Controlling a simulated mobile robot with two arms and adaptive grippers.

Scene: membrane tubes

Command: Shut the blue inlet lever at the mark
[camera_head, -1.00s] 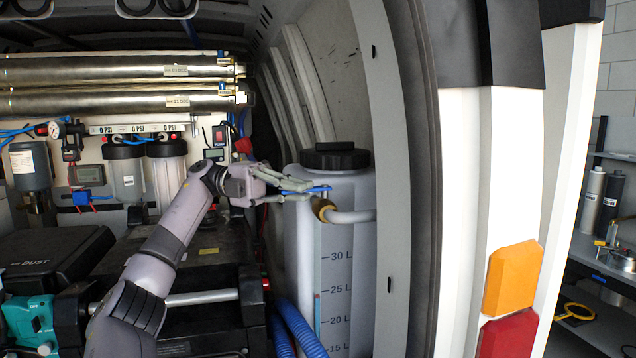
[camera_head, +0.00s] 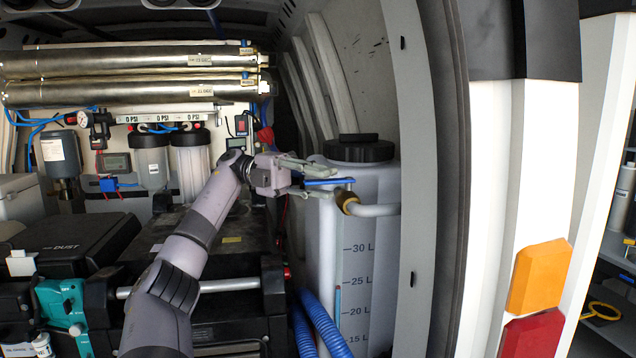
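The blue inlet lever (camera_head: 330,181) sits on a brass valve (camera_head: 347,201) at the upper side of the translucent tank (camera_head: 375,260). It lies about level, pointing left. My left gripper (camera_head: 332,181) has its fingers spread, one above and one below the lever; contact is hard to tell. A grey pipe (camera_head: 378,210) runs right from the valve. The tank's scale (camera_head: 357,281) reads 15 L to 30 L. A narrow blue level column (camera_head: 338,308) with a reddish top ends just below 25 L. My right gripper is out of view.
A black lid (camera_head: 358,150) caps the tank. The van's door frame (camera_head: 430,200) stands close on the right. Blue corrugated hoses (camera_head: 322,325) run low at the tank's left. Steel membrane tubes (camera_head: 130,92) and filter housings (camera_head: 192,158) fill the back left.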

